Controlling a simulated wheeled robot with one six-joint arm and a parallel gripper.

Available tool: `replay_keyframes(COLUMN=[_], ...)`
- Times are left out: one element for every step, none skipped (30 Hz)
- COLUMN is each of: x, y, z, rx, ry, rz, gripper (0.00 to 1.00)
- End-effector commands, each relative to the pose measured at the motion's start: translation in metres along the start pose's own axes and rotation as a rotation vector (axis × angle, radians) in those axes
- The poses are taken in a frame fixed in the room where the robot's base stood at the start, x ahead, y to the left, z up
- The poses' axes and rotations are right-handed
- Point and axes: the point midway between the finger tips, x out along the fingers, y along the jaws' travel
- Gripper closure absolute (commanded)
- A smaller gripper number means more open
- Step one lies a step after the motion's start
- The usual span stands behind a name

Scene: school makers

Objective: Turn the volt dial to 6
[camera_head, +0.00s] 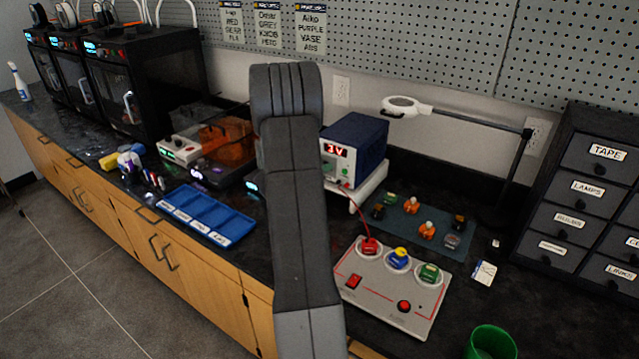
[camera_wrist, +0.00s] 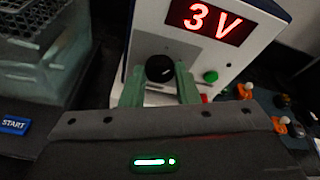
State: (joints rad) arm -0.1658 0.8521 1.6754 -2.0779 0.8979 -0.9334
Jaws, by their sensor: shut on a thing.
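The power supply (camera_head: 354,147) is a blue and white box on a white stand, in the middle of the head view behind my arm. Its red display (camera_wrist: 211,21) reads 3 V in the wrist view. The volt dial (camera_wrist: 159,69) is a round black knob below the display. My gripper (camera_wrist: 160,78) has its two green fingers on either side of the dial and is shut on it.
A grey panel (camera_head: 415,307) with red, blue and green knobs lies right of my arm. A blue sorting tray (camera_head: 240,226) lies to the left. A lamp (camera_head: 404,106) reaches over the back. A green cup (camera_head: 490,343) stands at the front right. A green button (camera_wrist: 210,76) is beside the dial.

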Motion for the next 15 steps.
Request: replay_keyframes(x=[0.0025, 0.0024, 0.0026, 0.0025, 0.0027, 0.0026, 0.0026, 0.0026, 0.0025, 0.0026, 0.0025, 0.0025, 0.0025, 0.0025, 0.0027], y=[0.0025, 0.0023, 0.0020, 0.0016, 0.0017, 0.0013, 0.0013, 0.0013, 0.0010, 0.0011, 0.0010, 0.0008, 0.0008, 0.0006, 0.0004], z=[-0.0077, -0.0078, -0.0081, -0.0080, -0.0084, -0.0082, -0.0085, -0.0087, -0.0085, -0.0089, -0.0089, -0.0090, -0.0092, -0.0091, -0.0094], rx=[0.033, 0.053, 0.078, 0.098, 0.117, 0.143, 0.162, 0.180, 0.206, 0.224, 0.243, 0.268, 0.286, 0.305, 0.330], ry=[-0.005, -0.006, -0.008, -0.010, -0.010, -0.013, -0.014, -0.015, -0.018, -0.019, -0.020, -0.022, -0.023, -0.025, -0.027], rz=[0.009, 0.016, 0.023, 0.028, 0.034, 0.042, 0.047, 0.054, 0.061, 0.067, 0.073, 0.080, 0.086, 0.092, 0.098], gripper=[0.95, 0.95, 0.95, 0.95, 0.95, 0.95, 0.95, 0.95, 0.95, 0.95, 0.95, 0.95, 0.95, 0.95, 0.95])
